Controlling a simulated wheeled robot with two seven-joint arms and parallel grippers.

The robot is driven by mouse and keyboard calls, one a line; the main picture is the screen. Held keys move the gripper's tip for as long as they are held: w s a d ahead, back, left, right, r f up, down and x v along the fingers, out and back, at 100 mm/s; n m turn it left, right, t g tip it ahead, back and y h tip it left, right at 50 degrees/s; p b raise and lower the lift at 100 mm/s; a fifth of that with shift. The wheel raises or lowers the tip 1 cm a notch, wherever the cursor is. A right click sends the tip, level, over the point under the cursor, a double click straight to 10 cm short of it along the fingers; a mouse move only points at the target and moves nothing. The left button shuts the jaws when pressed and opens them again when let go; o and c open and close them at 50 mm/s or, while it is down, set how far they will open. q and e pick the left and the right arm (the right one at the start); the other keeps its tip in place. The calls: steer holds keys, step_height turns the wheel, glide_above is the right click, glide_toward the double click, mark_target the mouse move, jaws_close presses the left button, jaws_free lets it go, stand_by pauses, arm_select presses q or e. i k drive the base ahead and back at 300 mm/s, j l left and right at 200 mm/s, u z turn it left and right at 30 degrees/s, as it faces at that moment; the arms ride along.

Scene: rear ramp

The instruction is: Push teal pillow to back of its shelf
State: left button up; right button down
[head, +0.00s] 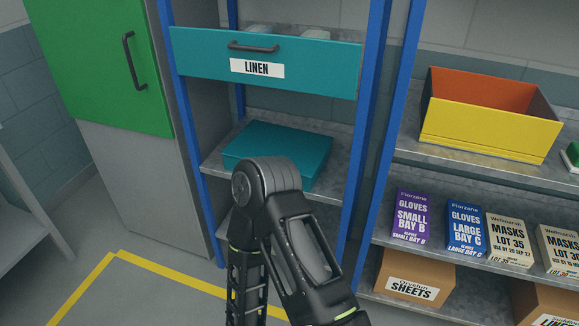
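The teal pillow (285,143) looks like a flat teal block. It lies on the metal shelf (333,196) below the drawer marked LINEN, with a strip of bare shelf behind it. One of my arms rises in the middle of the head view, its bent joint overlapping the pillow's front edge in the picture. I cannot tell whether it touches the pillow. Neither gripper's fingers can be made out.
The teal LINEN drawer (300,80) juts out above the pillow. Blue posts (375,110) flank the shelf. A green cabinet door (95,60) is at left. At right are a yellow bin (490,140), glove and mask boxes, and a SHEETS carton (413,275). Yellow tape marks the floor.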

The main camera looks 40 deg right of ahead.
mark_target(310, 151)
steer(key=i+j+z, duration=0.85)
steer(key=j, duration=0.35)
steer(key=i+l, duration=0.05)
